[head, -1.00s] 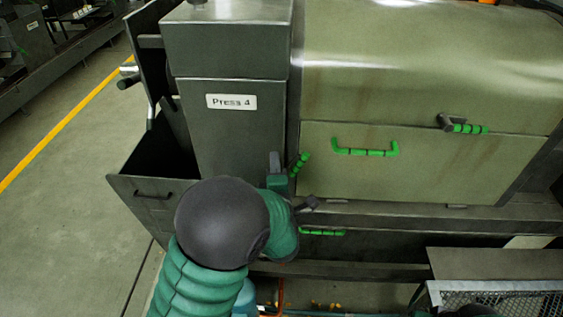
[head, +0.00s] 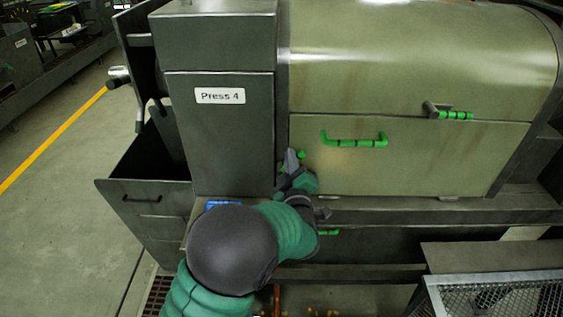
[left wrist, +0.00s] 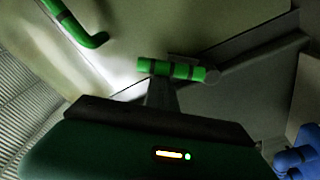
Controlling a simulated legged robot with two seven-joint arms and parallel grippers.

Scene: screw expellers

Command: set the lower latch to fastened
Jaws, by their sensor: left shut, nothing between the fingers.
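The lower latch (head: 301,154) has a green grip and sits at the left edge of the olive panel; my left gripper hides most of it in the head view. In the left wrist view the latch's green grip with dark bands (left wrist: 170,69) lies across the picture, just beyond the fingertips. My left gripper (head: 288,163) is shut and empty, right at the latch. In the left wrist view its fingers (left wrist: 160,92) reach up to the grip; whether they touch it I cannot tell. My right gripper is not in view.
A second latch (head: 455,115) with a green grip sits higher at the right. A green bar handle (head: 354,141) is on the panel (head: 410,165). A grey column labelled Press 4 (head: 220,130) stands left. A wire-mesh tray (head: 500,297) is at the lower right.

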